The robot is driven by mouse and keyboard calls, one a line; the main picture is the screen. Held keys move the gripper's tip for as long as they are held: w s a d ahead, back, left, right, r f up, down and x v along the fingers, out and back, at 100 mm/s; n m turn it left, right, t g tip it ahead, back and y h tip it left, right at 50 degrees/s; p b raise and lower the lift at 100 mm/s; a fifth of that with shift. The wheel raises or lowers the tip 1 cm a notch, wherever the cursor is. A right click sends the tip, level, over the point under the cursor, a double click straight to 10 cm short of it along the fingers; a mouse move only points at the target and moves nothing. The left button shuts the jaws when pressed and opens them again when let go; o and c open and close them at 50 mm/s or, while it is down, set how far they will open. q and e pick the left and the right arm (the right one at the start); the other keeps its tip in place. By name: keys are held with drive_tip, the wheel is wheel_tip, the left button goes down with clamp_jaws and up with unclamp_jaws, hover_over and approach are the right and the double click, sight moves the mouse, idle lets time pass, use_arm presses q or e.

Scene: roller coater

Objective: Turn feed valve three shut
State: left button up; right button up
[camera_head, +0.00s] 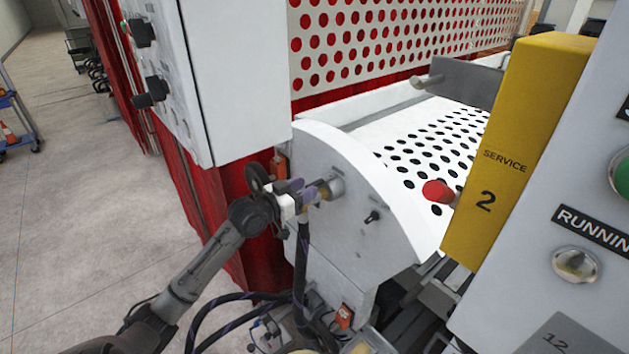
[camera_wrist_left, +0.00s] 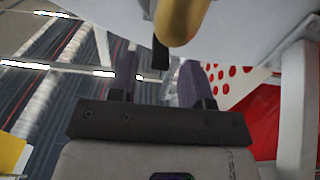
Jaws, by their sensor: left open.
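My left gripper (camera_head: 308,193) is at the white curved side panel (camera_head: 352,165) of the machine in the head view. I cannot tell whether the fingers touch the fitting. No label for feed valve three is readable. My right gripper is not in view.
A small black knob (camera_head: 373,216) sits right of the fitting on the same panel. A red knob (camera_head: 438,191) and a yellow post (camera_head: 520,140) marked "SERVICE 2" stand further right. A white cabinet (camera_head: 215,80) with black knobs hangs above left. Open floor (camera_head: 80,200) lies left.

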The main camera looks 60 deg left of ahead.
use_arm(q)
drive_tip(key=shift+w+a+p, duration=0.15)
drive_tip(key=shift+w, duration=0.8)
drive_tip(key=shift+w+a+p, duration=0.1)
drive_tip(key=shift+w+p, duration=0.05)
drive_tip(key=shift+w, duration=0.75)
clamp_jaws()
